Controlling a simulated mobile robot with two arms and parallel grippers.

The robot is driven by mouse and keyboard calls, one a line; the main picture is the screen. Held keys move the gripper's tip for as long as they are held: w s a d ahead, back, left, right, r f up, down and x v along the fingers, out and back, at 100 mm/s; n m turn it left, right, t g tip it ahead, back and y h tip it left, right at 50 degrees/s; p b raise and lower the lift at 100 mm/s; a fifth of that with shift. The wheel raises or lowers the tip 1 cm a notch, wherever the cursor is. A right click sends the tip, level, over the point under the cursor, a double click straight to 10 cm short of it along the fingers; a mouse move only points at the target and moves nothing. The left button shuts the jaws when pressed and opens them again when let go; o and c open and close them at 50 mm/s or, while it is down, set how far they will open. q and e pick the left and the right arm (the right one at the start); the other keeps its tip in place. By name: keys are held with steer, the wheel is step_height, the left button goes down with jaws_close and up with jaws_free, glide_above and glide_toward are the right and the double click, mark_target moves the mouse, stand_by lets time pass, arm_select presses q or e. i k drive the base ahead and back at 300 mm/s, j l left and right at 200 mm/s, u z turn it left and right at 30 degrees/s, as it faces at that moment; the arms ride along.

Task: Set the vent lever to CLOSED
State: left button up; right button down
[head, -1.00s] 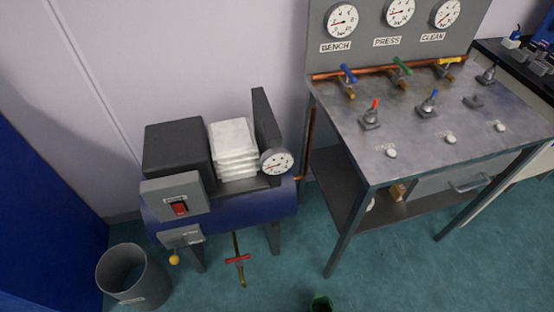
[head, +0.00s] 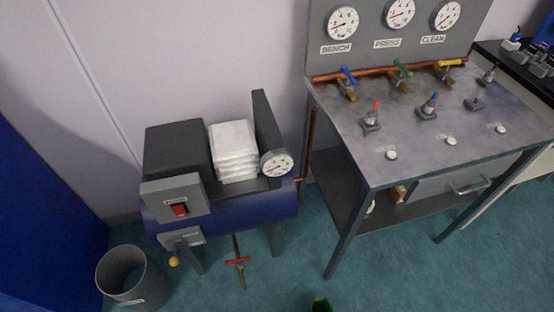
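Neither of my grippers is in view. No label reading VENT or CLOSED is legible, so I cannot tell which lever is the vent lever. A red-tipped lever (head: 371,118), a blue-tipped lever (head: 428,106) and grey levers (head: 474,103) stand on the steel bench top (head: 405,125). A small yellow-knobbed lever (head: 174,261) hangs below a grey plate (head: 181,238) on the blue compressor (head: 235,208). A red-handled valve (head: 238,261) sits low beneath the compressor.
Blue, green and yellow handles (head: 348,76) sit along a copper pipe under gauges marked BENCH, PRESS and CLEAN. A red switch (head: 180,209) is on the compressor's front box. A grey bin (head: 122,278) stands at lower left.

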mark_target(174, 261)
steer(key=u, duration=1.3)
steer(key=i+j+u, duration=0.1)
steer(key=j+u, duration=0.25)
steer(key=l, duration=0.1)
